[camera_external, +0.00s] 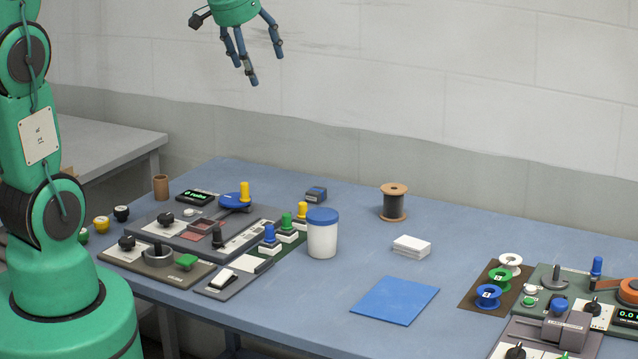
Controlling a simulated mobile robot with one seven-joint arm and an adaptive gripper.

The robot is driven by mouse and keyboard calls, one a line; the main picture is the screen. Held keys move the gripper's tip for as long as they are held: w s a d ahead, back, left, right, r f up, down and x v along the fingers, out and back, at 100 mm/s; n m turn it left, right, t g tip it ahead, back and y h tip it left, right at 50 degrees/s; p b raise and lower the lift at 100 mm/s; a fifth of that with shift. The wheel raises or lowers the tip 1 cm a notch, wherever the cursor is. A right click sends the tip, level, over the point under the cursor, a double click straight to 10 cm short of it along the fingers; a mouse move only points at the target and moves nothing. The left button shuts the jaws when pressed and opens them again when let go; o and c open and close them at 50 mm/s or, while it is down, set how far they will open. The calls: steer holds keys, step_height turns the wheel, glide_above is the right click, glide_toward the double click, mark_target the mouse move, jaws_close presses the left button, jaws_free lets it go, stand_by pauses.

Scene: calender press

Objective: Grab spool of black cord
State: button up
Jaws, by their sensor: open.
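The spool of black cord (393,206) stands upright on the blue table, toward its back and right of centre. It has tan wooden-looking end discs and dark cord wound between them. My gripper (248,62) is at the top of the view, well above the table and to the left of the spool. Its blue-grey fingers point down and are spread open with nothing between them. The spool is fully in sight and nothing touches it.
A white jar with a blue lid (322,236) stands left of the spool. A white stack (411,246) and a blue sheet (395,299) lie in front. Control panels (190,236) fill the left; small spools (489,295) and a machine (560,320) stand right. The table around the spool is clear.

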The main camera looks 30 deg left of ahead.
steer(key=w+d+f+p, duration=0.1)
steer(key=w+d+f, duration=0.35)
steer(key=w, duration=0.35)
steer(key=w+d+f, duration=0.3)
steer(key=w+f, duration=0.3)
steer(key=w, duration=0.2)
steer(key=m+g, duration=0.1)
steer(key=m, duration=0.1)
glide_toward(390, 190)
steer(key=shift+s+a+r+h+p, duration=0.1)
steer(key=shift+s+a+h+p, duration=0.15)
steer(key=shift+p, duration=0.2)
steer(key=x, duration=0.7)
steer(key=shift+w+f, duration=0.25)
steer(key=shift+f, duration=0.1)
steer(key=shift+w+f, duration=0.15)
steer(key=shift+f, duration=0.2)
steer(key=shift+w+d+f, duration=0.1)
steer(key=shift+f, duration=0.05)
steer(key=shift+b+x, duration=0.45)
steer(key=shift+x, duration=1.95)
steer(key=shift+w, duration=0.15)
